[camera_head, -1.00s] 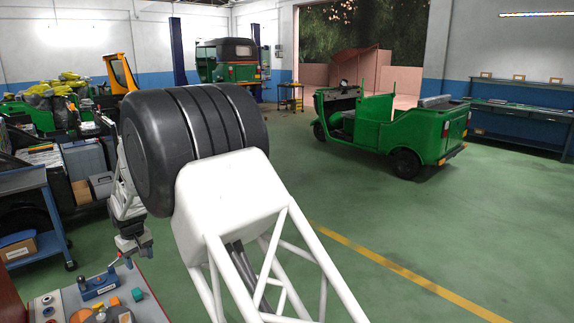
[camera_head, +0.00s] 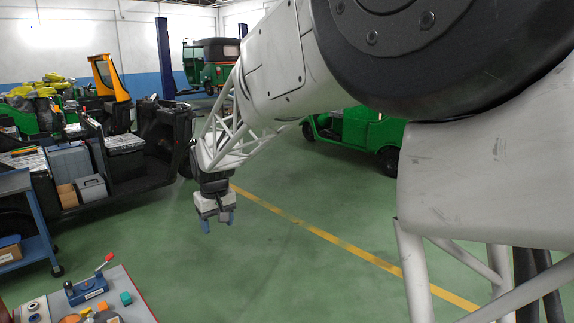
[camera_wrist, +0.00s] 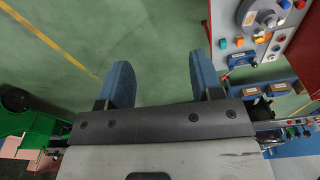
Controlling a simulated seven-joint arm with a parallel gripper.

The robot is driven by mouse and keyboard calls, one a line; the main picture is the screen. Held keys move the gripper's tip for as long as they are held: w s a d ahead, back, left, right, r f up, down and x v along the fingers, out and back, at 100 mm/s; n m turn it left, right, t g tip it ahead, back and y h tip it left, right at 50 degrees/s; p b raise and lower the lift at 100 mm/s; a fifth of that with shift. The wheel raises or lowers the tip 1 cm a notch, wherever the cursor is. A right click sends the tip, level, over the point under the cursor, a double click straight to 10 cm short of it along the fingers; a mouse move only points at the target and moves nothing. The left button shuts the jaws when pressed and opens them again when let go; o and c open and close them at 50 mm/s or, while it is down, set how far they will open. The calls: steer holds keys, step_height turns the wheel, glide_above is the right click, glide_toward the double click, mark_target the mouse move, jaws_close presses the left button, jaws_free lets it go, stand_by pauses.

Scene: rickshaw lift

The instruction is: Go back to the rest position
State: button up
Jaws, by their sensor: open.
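My gripper (camera_head: 218,222) hangs at the end of my white arm, fingers pointing down, in the middle left of the head view. It is in the air over the green floor, to the right of the control bench and apart from it. In the wrist view its two blue fingers (camera_wrist: 163,85) stand wide apart with only green floor between them. It is open and empty.
A control bench (camera_head: 133,297) with coloured buttons and a red-handled lever (camera_head: 88,285) stands at the lower left. A blue cart (camera_head: 40,235) and a dark vehicle (camera_head: 140,165) are behind it. A green rickshaw (camera_head: 365,135) stands farther back. The floor by the yellow line (camera_head: 300,225) is clear.

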steer(key=s+d+r+m+t, duration=0.1)
steer(key=s+d+r+m, duration=0.15)
steer(key=s+d, duration=0.75)
steer(key=s+d+r+m, duration=0.1)
steer(key=s+d+r, duration=0.35)
steer(key=d, duration=0.95)
steer(key=s+d+f+m, duration=0.2)
steer(key=s+d, duration=0.4)
steer(key=s, duration=0.5)
steer(key=s+d+f+m, duration=0.2)
steer(key=s+d, duration=0.5)
steer(key=s, duration=0.4)
steer(key=shift+s+d+f+t+h, duration=0.2)
steer(key=shift+s+f+t+h, duration=0.15)
steer(key=shift+f, duration=0.2)
